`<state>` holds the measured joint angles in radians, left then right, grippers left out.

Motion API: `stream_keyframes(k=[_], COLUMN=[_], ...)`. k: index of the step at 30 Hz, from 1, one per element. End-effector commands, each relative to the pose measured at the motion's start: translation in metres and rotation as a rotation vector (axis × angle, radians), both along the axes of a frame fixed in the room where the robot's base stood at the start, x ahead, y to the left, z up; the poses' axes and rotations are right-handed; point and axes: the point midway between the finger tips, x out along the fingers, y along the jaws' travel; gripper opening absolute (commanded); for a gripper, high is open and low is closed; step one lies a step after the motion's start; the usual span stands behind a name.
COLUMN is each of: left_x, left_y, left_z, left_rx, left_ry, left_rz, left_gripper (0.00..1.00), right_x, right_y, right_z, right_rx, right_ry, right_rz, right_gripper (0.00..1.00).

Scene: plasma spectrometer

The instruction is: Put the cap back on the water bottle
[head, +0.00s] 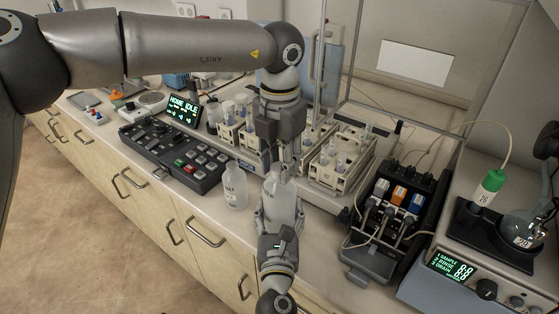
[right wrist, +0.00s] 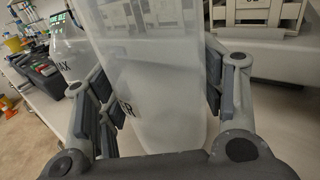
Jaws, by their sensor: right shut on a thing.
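A translucent white bottle (head: 284,197) stands upright near the counter's front edge. It also fills the middle of the right wrist view (right wrist: 150,75), where label letters ending in "ER" show. My right gripper (head: 278,222) is shut around its body, with fingers on both sides. My left gripper (head: 287,165) points down directly over the bottle's top, with its fingertips close to the neck. The fingers hide the bottle's mouth, and no cap can be made out there. Whether the left fingers are open or shut is unclear.
A black keypad console (head: 175,152) lies farther left. Vial racks (head: 340,160) stand behind and to the right. A black pump unit (head: 390,215) and a sampler with a green-capped tube (head: 490,187) are at right.

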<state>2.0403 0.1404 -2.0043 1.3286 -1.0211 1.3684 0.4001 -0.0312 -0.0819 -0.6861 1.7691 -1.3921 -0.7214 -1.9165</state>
Motion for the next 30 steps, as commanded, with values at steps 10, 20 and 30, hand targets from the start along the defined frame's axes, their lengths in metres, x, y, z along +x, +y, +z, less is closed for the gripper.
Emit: stream_keyframes(k=[10, 20, 30], left_x=[0.001, 0.0, 0.001], left_y=[0.001, 0.0, 0.0], left_z=[0.0, 0.0, 0.03], left_rx=[0.001, 0.0, -0.002], left_ry=[-0.002, -0.001, -0.004], left_rz=[0.001, 0.001, 0.002], left_gripper=[0.42, 0.56, 0.56], right_x=[0.0, 0.0, 0.0], right_y=[0.0, 0.0, 0.0], right_z=[0.0, 0.0, 0.0], right_rx=[0.001, 0.0, 0.0], right_ry=[0.0, 0.0, 0.0], right_rz=[-0.001, 0.0, 0.0], right_gripper=[0.0, 0.0, 0.0])
